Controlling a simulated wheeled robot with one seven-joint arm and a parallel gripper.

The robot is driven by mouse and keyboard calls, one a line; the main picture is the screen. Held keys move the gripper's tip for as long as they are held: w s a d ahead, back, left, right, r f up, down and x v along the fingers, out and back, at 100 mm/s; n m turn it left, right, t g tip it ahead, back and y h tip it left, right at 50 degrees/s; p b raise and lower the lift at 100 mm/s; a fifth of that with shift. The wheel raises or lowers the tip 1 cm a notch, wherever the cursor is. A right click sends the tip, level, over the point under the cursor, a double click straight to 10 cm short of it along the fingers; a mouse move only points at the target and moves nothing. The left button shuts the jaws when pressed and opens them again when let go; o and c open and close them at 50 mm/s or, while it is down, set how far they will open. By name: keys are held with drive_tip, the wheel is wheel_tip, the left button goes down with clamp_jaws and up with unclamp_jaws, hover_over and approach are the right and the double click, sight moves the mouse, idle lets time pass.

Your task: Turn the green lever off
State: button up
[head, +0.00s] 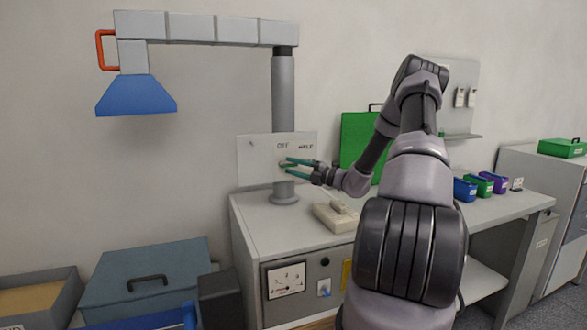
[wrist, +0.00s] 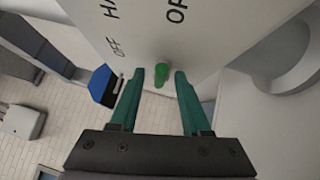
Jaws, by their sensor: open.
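The green lever (wrist: 161,75) is a small rounded handle on a white panel in the wrist view. The panel (wrist: 215,45) carries the words OFF, a partly cut word starting with H, and a partly cut word starting OP. In the head view, the panel (head: 254,172) stands upright before the grey post, with OFF and HALF readable. My gripper (wrist: 159,76) is open, its green fingers on either side of the lever with a gap on each side. In the head view, my gripper (head: 287,165) is at the panel's front; the lever cannot be made out there.
A bench (head: 280,225) is below the panel, with a beige device (head: 335,217) on it. A blue lamp hood (head: 136,95) hangs from the post's arm at upper left. A green board (head: 357,135) and small coloured bins (head: 478,184) are to the right.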

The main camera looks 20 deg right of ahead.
clamp_jaws()
